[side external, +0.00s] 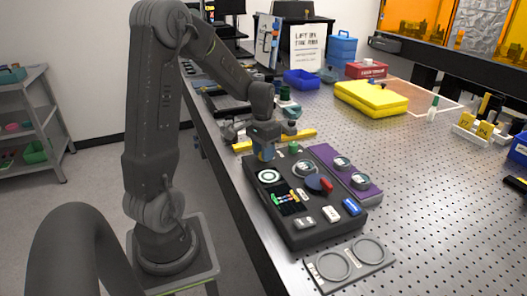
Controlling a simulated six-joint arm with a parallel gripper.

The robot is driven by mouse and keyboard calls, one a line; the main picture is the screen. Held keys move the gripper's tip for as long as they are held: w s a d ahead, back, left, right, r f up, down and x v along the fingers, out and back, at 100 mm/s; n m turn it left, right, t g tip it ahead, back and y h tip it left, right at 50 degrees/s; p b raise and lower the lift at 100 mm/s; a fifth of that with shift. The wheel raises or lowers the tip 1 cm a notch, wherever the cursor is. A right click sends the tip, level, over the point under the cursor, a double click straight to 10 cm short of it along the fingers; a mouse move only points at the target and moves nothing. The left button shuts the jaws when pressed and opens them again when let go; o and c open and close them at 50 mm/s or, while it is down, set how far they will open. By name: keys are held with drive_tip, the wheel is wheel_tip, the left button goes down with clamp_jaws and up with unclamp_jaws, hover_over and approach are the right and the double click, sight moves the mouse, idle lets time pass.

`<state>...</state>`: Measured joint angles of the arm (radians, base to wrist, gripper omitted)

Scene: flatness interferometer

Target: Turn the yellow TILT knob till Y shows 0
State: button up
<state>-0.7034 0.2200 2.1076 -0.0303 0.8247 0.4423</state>
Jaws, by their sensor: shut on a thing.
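A black instrument box (290,230) lies on the perforated metal table. My gripper (264,154) points down at the far left corner of the box and is shut on a knob there. The fingers cover most of that knob, so its colour and label cannot be made out; I take it as the yellow TILT knob. A small dark display (288,200) with green and coloured marks sits on the box's top face. The Y value is too small to read.
Close to my gripper are a white round dial (269,176), a green knob (293,147) and a yellow bar (301,136). A purple panel (366,193) adjoins the box on the right. A grey plate with two rings (378,268) lies in front.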

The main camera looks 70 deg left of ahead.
drive_tip(key=o, duration=0.9)
drive_tip(key=shift+r, duration=0.1)
wheel_tip(320, 180, up, 14)
drive_tip(key=shift+a+f, duration=0.15)
idle(1.5)
